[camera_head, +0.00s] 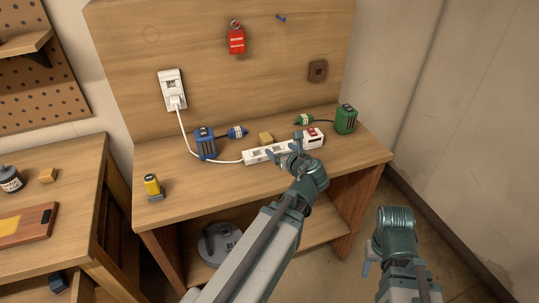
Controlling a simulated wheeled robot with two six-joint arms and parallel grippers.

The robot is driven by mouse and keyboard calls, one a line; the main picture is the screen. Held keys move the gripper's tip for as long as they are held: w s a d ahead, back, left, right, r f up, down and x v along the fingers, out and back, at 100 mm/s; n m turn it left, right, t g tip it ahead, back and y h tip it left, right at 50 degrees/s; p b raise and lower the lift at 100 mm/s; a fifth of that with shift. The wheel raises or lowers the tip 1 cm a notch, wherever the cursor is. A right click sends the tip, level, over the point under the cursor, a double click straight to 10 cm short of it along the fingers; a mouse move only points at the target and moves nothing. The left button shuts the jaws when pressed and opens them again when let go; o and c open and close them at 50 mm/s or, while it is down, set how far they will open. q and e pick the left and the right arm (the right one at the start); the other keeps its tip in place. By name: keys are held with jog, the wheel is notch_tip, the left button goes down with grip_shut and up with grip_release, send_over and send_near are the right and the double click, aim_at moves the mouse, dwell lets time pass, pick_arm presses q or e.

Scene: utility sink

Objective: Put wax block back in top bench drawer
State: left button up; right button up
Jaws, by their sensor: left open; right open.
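Two small tan blocks show, and I cannot tell for certain which is the wax block. One tan block (265,139) sits on the middle workbench behind the white power strip. The other tan block (48,175) lies on the left bench near its back. My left gripper (285,149) is open over the power strip, just in front of and right of the first block, apart from it. My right gripper (369,258) is low at the right, beside the workbench; its fingers are mostly hidden. No bench drawer shows clearly; the left bench's front is partly cut off.
The power strip (257,156) is plugged into a wall outlet (172,90). A grey round device (220,242) sits below.

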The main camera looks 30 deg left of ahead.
pick_arm(q)
jog(key=b, duration=0.3)
send_near(267, 137)
jog(key=shift+w+a+f, duration=0.35)
jog(key=shift+a+f, duration=0.3)
jog(key=shift+f, duration=0.1)
jog(key=shift+w+a+f, duration=0.15)
jog(key=shift+w+a, duration=0.2)
jog(key=shift+a, duration=0.15)
jog(key=shift+a, duration=0.1)
jog(key=b+x, duration=0.1)
jog(key=x, duration=0.4)
jog(key=shift+w+b, duration=0.3)
jog(key=shift+b, duration=0.1)
jog(key=shift+r, duration=0.2)
jog(key=shift+c, duration=0.3)
grip_shut()
